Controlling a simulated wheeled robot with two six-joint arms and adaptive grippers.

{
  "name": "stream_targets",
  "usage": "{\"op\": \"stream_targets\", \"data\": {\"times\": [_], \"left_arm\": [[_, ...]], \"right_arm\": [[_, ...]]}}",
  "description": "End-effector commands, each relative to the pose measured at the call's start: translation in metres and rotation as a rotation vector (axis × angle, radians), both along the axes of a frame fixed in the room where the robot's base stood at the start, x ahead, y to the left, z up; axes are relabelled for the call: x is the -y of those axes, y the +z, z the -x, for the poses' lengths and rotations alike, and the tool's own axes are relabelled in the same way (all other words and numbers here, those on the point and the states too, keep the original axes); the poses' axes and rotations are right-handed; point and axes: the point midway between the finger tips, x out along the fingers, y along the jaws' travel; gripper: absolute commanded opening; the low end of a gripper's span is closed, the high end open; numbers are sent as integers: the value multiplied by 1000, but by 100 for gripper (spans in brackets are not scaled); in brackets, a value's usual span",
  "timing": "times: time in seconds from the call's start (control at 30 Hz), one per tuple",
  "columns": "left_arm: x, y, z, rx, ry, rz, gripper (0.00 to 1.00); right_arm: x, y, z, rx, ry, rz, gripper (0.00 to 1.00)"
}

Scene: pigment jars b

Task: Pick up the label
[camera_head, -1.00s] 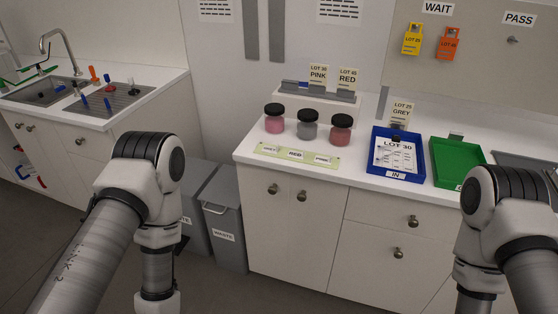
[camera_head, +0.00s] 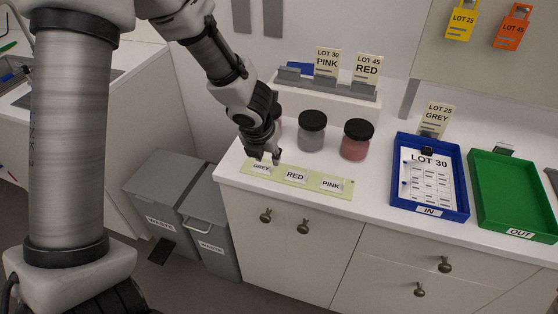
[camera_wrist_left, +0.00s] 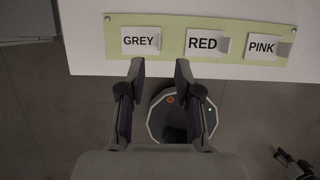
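A pale green strip (camera_head: 313,190) lies along the counter's front edge and bears three white labels. They are GREY (camera_head: 261,168), RED (camera_head: 295,175) and PINK (camera_head: 331,184). The wrist view shows the GREY label (camera_wrist_left: 140,41), RED label (camera_wrist_left: 202,43) and PINK label (camera_wrist_left: 262,46), each with a lifted-looking tab at its right end. My left gripper (camera_head: 266,158) is close to the strip's left end, by the GREY label. In the wrist view its two fingers (camera_wrist_left: 160,68) are apart with nothing between them, just below the GREY and RED labels.
Behind the strip stand a grey jar (camera_head: 311,134), a red jar (camera_head: 356,140) and a pink jar (camera_head: 277,118) partly hidden by my left arm. A holder (camera_head: 325,92) with lot cards stands behind them. A blue IN tray (camera_head: 398,190) and green OUT tray (camera_head: 490,200) are right.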

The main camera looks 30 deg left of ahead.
Motion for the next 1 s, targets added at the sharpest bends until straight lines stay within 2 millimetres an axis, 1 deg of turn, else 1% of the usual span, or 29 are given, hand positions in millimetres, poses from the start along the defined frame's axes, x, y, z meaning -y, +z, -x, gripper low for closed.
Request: {"op": "stream_targets", "data": {"times": [0.03,0.1,0.37,0.5,0.6,0.77,0.8,0.83,0.87,0.93,1.0], "left_arm": [[0,6,-3,19,1,1,33],[-1,4,-7,28,2,2,33],[-6,-31,-20,25,2,4,33],[-9,-56,-30,25,2,4,33],[-10,-62,-34,26,2,3,33],[-10,-61,-34,26,2,3,33],[-10,-61,-34,27,3,4,30],[-10,-61,-34,27,3,4,21],[-10,-61,-34,27,3,4,16],[-10,-61,-34,27,3,4,1],[-10,-61,-34,27,3,4,0]], "right_arm": [[0,-2,0,-1,0,0,40],[0,-6,0,-1,0,0,40],[0,-20,0,0,0,0,40],[0,-29,0,0,0,0,40],[0,-31,0,0,0,0,40],[0,-29,0,0,0,0,40],[0,-29,0,0,0,0,40],[0,-29,0,0,0,0,40],[0,-29,0,0,0,0,40],[0,-29,0,0,0,0,40],[0,-29,0,0,0,0,40]]}}
